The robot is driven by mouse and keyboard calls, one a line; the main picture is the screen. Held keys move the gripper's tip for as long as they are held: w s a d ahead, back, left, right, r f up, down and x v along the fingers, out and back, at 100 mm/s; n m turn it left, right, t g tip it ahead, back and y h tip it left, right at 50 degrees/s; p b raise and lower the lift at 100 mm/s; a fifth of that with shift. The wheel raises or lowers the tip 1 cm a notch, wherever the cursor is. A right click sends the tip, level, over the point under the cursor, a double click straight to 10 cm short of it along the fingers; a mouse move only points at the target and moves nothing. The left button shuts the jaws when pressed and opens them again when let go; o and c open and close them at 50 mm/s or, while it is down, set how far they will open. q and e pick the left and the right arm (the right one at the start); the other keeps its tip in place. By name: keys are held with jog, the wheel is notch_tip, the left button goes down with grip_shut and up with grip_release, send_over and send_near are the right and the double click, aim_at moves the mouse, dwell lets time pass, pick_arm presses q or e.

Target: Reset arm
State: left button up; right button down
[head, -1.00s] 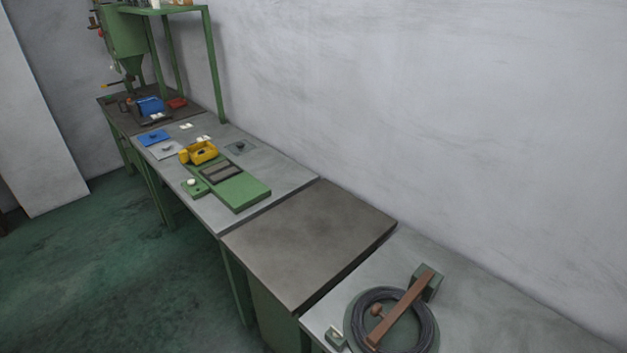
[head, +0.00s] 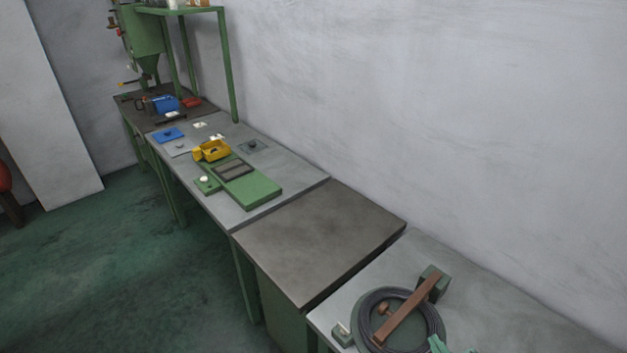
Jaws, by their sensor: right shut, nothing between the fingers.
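My right gripper (head: 438,345) just enters at the bottom edge of the head view, right of centre. Only small teal-green tips show, in front of the near edge of the coil of dark wire (head: 362,310). It is shut with nothing in it; the rest of it is cut off by the frame. My left gripper is out of view.
A brown bar (head: 412,308) lies across the coil on the near grey table (head: 470,285). A bare dark table (head: 320,235) adjoins it. Beyond are a yellow device (head: 211,150), a green plate (head: 255,190) and a green machine (head: 140,35). Green floor (head: 120,270) is clear at left.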

jog(key=s+d+r+g+h, duration=0.4)
jog(key=s+r+g+h, duration=0.15)
jog(key=s+r, duration=0.35)
jog(key=s+a+f+g+y+b, duration=0.15)
jog(key=f+b, duration=0.25)
jog(key=f, duration=1)
jog(key=s+a+f+g+y+b, duration=0.1)
jog(key=s+a+f+b, duration=0.2)
jog(key=f, duration=1.2)
jog(key=s+f+g+y+b, duration=0.1)
jog(key=s+f+b, duration=0.35)
jog(key=f, duration=0.95)
jog(key=s+f+m+g+y+b, duration=0.1)
jog(key=s+f+m+g+b, duration=0.2)
jog(key=s+f+b, duration=0.6)
jog(key=s+f, duration=0.8)
jog(key=f, duration=0.4)
jog(key=shift+d+f, duration=0.2)
jog(key=shift+f, duration=0.1)
